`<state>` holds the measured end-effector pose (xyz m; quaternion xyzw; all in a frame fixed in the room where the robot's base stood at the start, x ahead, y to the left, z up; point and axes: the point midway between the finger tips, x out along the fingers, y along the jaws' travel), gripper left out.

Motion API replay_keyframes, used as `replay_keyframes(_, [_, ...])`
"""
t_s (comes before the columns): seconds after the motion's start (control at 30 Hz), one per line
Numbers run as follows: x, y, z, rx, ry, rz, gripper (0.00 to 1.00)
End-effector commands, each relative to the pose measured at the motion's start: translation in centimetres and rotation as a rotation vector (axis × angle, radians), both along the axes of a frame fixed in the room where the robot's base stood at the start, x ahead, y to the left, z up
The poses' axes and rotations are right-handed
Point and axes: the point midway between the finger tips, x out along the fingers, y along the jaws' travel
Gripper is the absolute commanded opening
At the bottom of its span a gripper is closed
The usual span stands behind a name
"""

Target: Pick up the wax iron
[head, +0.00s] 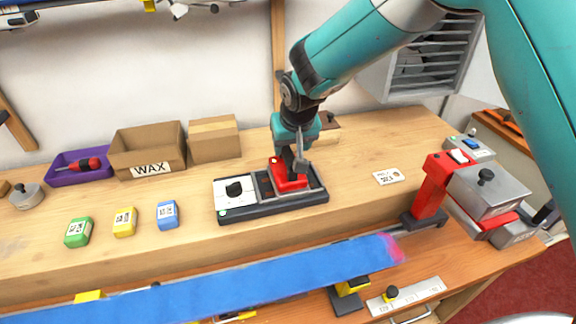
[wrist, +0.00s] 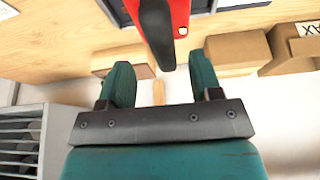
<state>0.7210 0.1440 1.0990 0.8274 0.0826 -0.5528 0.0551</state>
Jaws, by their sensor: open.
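The wax iron, red with a dark handle, sits on a dark grey station (head: 240,212) with a white panel and black knob. Its red body (head: 291,182) shows in the head view, with its upper part partly hidden by my gripper. In the wrist view the red body (wrist: 180,14) is at the top, and the dark handle (wrist: 156,32) reaches down toward the space between my fingers. My gripper (head: 295,158) is directly above the iron in the head view. In the wrist view its two teal fingers (wrist: 161,72) are apart, with nothing clamped between them.
A cardboard box marked WAX (head: 150,152) and a closed carton (head: 214,140) stand at the back left. Green (head: 78,232), yellow (head: 124,222) and blue (head: 167,215) blocks lie left. A long blue board (head: 250,284) crosses the front. A red and grey machine (head: 432,190) stands right.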

Motion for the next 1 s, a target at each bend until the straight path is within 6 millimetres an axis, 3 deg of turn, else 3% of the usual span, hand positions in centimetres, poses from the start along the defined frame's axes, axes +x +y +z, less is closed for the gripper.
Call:
replay_keyframes(0.17, [0.5,0.2,-0.9,-0.002,0.003,0.001,0.58])
replay_keyframes(0.5, [2.3,0.8,-4.6,-0.001,0.001,0.001,0.58])
replay_keyframes(0.77, [2.4,0.8,-4.9,0.000,0.000,0.001,0.58])
replay_keyframes(1.0, [2.4,0.8,-4.9,0.000,0.000,0.001,0.03])
